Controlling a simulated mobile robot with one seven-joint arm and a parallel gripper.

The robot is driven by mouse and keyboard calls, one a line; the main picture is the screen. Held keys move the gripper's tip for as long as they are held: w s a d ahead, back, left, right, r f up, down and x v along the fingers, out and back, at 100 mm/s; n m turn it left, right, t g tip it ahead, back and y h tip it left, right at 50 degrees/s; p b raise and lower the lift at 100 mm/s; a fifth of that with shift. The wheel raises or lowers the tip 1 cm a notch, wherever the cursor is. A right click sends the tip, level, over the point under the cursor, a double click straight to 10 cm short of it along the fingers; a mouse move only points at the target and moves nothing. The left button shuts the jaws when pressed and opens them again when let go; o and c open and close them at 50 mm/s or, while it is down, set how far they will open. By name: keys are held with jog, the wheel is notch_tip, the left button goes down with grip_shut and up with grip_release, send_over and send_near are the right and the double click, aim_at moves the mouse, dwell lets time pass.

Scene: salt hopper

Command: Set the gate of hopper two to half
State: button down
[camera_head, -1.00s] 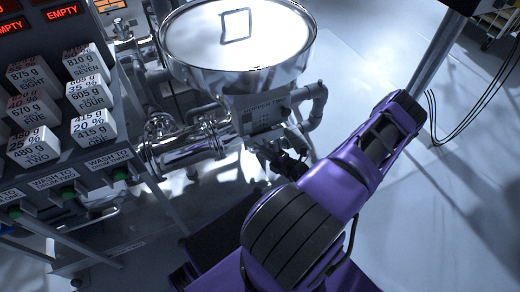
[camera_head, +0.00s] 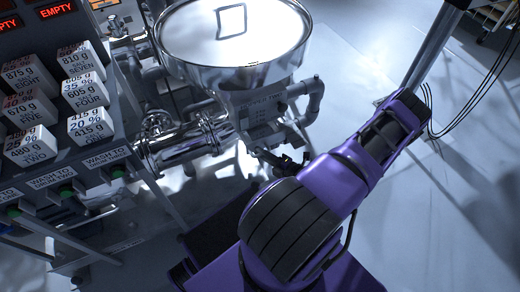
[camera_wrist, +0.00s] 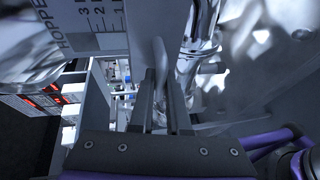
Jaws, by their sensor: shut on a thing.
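Hopper two (camera_head: 235,70) is a wide shiny metal funnel, its pale top marked with a dark square outline. A grey gate housing (camera_head: 262,108) with a label hangs below it. In the wrist view a scale plate (camera_wrist: 95,18) shows the word HOPPER and marks 1, 2 and 3. A grey gate handle (camera_wrist: 160,58) reaches down between the fingers of my gripper (camera_wrist: 161,88). My gripper is shut on this handle. In the head view my gripper (camera_head: 284,163) is small and dark below the housing, partly hidden by my purple arm. The gate's exact position cannot be read.
A dark rack with several labelled white blocks (camera_head: 88,90) and red EMPTY displays (camera_head: 56,10) stands on the left. Metal pipes (camera_head: 190,142) run beside the hopper. A metal post (camera_head: 432,50) with cables stands at right.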

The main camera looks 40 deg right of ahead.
jog(key=c, duration=1.2)
grip_release()
jog(key=shift+o, duration=0.2)
jog(key=v, duration=1.7)
jog(key=shift+s+p, duration=0.2)
jog(key=shift+p, duration=0.15)
jog(key=shift+r, duration=0.15)
